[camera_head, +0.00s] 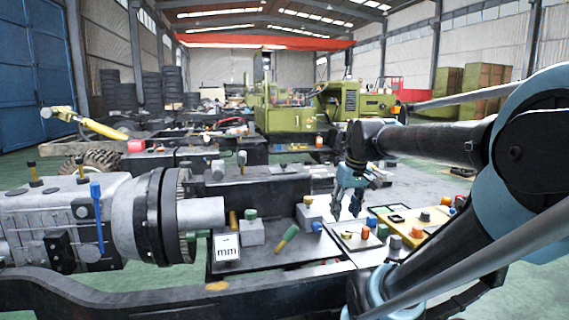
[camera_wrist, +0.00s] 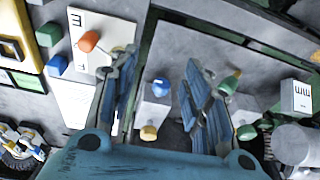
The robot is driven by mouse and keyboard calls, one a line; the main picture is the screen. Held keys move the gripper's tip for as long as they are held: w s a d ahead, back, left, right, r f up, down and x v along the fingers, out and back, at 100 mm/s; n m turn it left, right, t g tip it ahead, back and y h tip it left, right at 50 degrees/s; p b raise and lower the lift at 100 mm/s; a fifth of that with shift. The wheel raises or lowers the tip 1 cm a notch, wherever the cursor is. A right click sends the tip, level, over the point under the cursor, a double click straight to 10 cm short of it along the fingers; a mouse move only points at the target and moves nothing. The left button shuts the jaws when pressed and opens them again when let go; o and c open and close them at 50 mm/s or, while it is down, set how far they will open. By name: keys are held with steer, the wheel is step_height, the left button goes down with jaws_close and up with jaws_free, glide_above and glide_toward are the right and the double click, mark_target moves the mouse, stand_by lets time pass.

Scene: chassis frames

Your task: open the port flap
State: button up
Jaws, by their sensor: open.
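No part is clearly marked as the port flap, and I cannot tell which one it is. A pale panel lettered E and F (camera_wrist: 112,32) carries an orange knob (camera_wrist: 88,41); the knob also shows in the head view (camera_head: 365,232). My gripper (camera_head: 346,212) is open and empty, pointing down above the dark plate, just left of the orange knob in the head view. In the wrist view its two blue fingers (camera_wrist: 152,78) stand wide apart. Between them is a grey block with a blue knob (camera_wrist: 160,86) and a yellow knob (camera_wrist: 149,132).
A white box marked mm (camera_head: 227,247) and a green-handled part (camera_head: 287,238) stand left of my gripper. A yellow-framed panel (camera_head: 415,222) with several knobs lies to the right. A large grey gearbox (camera_head: 75,220) fills the left side. The dark plate between has bare patches.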

steer(key=w+a+r+n+y, duration=0.1)
steer(key=w+a+r+n, duration=0.4)
steer(key=w+r, duration=0.8)
steer(key=n+y, duration=0.2)
steer(key=n, duration=0.1)
glide_toward(284, 163)
steer(key=x, duration=0.9)
steer(key=shift+w+r, duration=0.15)
steer(key=shift+w, duration=0.1)
steer(key=shift+c, duration=0.3)
jaws_close()
